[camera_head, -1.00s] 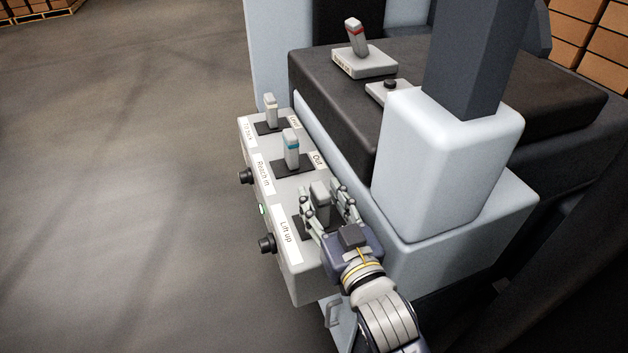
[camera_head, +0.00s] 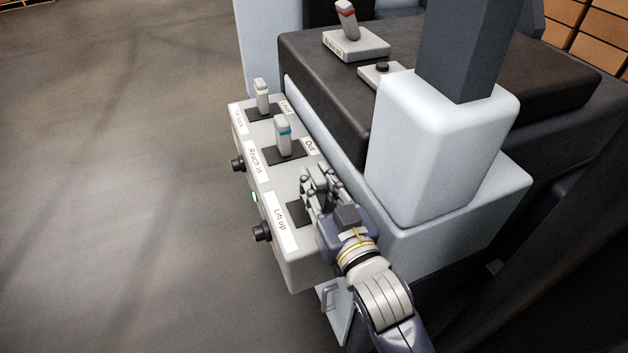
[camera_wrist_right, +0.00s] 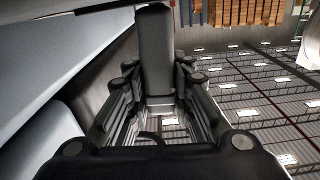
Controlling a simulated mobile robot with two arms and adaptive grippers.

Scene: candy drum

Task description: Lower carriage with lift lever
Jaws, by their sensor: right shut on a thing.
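The lift lever (camera_wrist_right: 156,55) is a grey upright handle. In the right wrist view it stands between the two fingers of my right gripper. In the head view my right gripper (camera_head: 320,182) is shut on this lever, and its fingers hide most of it. The lever's dark slot plate (camera_head: 297,213) shows to the left of the fingers, beside the "Lift up" label (camera_head: 280,224). The lever leans to the right, away from that label. My left gripper is not in view.
The control box (camera_head: 303,272) also bears a blue-banded lever (camera_head: 283,135) and a pale-banded lever (camera_head: 262,97). Black knobs (camera_head: 262,232) stick out on its left side. A pale column base (camera_head: 430,150) stands close on the right. The floor at left is clear.

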